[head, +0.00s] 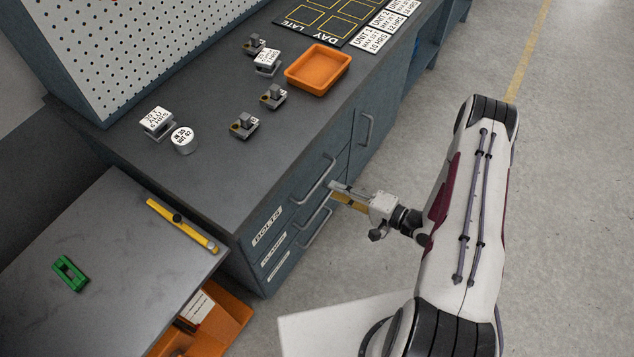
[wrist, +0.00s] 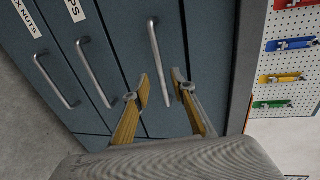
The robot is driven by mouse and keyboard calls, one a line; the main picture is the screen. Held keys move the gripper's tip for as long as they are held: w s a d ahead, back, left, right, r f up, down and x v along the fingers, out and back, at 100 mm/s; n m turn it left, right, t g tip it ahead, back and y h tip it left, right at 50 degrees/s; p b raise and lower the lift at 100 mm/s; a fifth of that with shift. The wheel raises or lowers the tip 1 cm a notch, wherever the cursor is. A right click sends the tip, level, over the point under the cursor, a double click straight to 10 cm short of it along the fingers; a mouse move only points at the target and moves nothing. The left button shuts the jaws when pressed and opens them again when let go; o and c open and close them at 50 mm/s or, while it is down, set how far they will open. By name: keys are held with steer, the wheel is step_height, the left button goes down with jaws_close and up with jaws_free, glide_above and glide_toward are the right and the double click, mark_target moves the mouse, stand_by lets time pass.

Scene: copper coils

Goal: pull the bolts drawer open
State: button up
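The bolts drawer is the top drawer of the blue-grey cabinet; its label, BOLTS (head: 267,226), shows in the head view. The drawer front looks flush with the cabinet. Its bar handle (head: 316,181) also shows in the wrist view (wrist: 158,65). In the wrist view my gripper (wrist: 163,87) is open, with a yellow finger on each side of the handle and gaps to both. I cannot tell how deep the fingers reach around the bar.
Two lower drawers have similar handles, the nearer one (wrist: 97,72) close beside my left finger. A cupboard door handle (head: 366,125) is to the right. On top are an orange tray (head: 318,69) and several small parts. A grey side table (head: 110,260) stands at left.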

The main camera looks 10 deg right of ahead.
mark_target(317, 182)
steer(key=shift+w+a, duration=0.1)
steer(key=shift+x, duration=3.75)
jaws_close()
